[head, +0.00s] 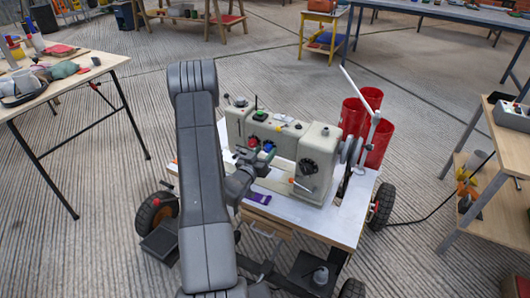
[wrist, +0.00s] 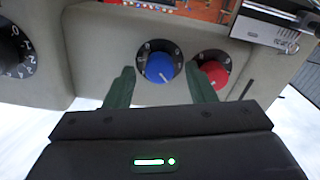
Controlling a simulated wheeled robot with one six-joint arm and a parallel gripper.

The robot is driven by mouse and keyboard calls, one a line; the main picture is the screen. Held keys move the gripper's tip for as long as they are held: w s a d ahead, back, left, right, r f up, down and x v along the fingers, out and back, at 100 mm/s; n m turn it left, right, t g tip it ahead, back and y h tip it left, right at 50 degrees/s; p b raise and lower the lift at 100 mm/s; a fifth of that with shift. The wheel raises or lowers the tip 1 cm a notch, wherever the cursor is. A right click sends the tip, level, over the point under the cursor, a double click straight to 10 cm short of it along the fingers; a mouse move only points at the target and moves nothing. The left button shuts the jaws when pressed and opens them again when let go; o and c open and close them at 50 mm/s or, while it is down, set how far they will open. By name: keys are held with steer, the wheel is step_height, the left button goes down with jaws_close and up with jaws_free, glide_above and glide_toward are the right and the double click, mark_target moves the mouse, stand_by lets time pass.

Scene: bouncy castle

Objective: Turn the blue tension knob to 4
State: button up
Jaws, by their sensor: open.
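The blue tension knob (wrist: 160,67) sits on a black dial plate on the pale machine front, with small white numerals around it. A light pointer line shows on its lower part, but I cannot read its number. In the head view the blue knob (head: 269,146) is just beyond my gripper (head: 252,158). In the wrist view my gripper (wrist: 159,76) is open, with one green finger on each side of the blue knob. The right finger stands between the blue knob and the red knob (wrist: 213,68). I cannot tell whether the fingers touch the blue knob.
A black numbered dial (wrist: 15,50) is at the left of the wrist view. The sewing-machine-like body (head: 318,145) stands on a wheeled white-topped cart (head: 335,222). A purple item (head: 258,198) lies on the cart top. Red cylinders (head: 376,145) stand behind the machine.

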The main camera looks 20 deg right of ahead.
steer(key=shift+w+d, duration=0.3)
steer(key=shift+d, duration=0.1)
steer(key=c, duration=1)
steer(key=shift+f+m+b, duration=0.15)
steer(key=shift+m+b, duration=0.15)
steer(key=shift+b, duration=0.3)
